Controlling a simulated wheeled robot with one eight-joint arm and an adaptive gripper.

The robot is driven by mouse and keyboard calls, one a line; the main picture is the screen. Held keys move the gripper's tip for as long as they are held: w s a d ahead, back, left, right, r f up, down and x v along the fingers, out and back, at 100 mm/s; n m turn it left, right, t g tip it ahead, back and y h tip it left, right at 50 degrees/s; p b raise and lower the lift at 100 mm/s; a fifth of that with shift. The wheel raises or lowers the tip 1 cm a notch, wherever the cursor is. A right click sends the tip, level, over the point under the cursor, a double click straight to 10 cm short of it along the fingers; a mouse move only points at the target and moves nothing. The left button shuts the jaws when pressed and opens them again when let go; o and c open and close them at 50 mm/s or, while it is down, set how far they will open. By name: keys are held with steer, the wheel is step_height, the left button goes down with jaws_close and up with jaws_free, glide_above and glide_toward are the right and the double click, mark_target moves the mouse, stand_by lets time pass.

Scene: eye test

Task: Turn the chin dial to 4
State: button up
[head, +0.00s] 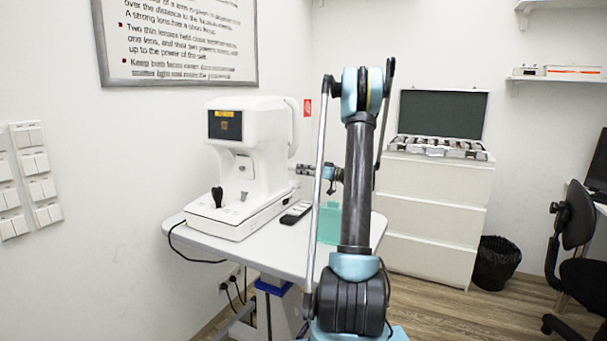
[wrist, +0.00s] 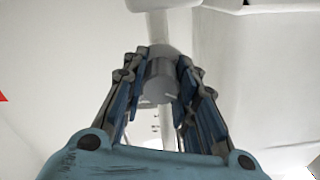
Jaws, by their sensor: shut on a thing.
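The white eye-test machine (head: 265,125) stands on a light table, its dark screen (head: 225,125) facing left-front. My gripper (head: 300,169) reaches in from the right at the machine's far side. In the wrist view my gripper (wrist: 162,64) is shut on the chin dial (wrist: 159,84), a grey round knob between its two fingers. A short pale line shows on the dial's near face. I cannot read any number on it. In the head view I cannot make out the dial.
A black joystick (head: 217,196) stands on the machine's base. A white drawer unit (head: 440,215) with an open lens case (head: 442,115) stands behind.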

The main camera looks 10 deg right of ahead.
steer(key=shift+w+m, duration=0.1)
steer(key=shift+m, duration=0.2)
steer(key=m, duration=0.6)
steer(key=shift+d+m, duration=0.15)
steer(key=shift+m, duration=0.15)
steer(key=m, duration=0.3)
steer(key=shift+m, duration=0.3)
steer(key=m, duration=0.3)
steer(key=shift+w+d+m, duration=0.1)
steer(key=shift+m, duration=0.3)
steer(key=m, duration=0.4)
steer(key=shift+f+m, duration=0.1)
steer(key=shift+m, duration=2.4)
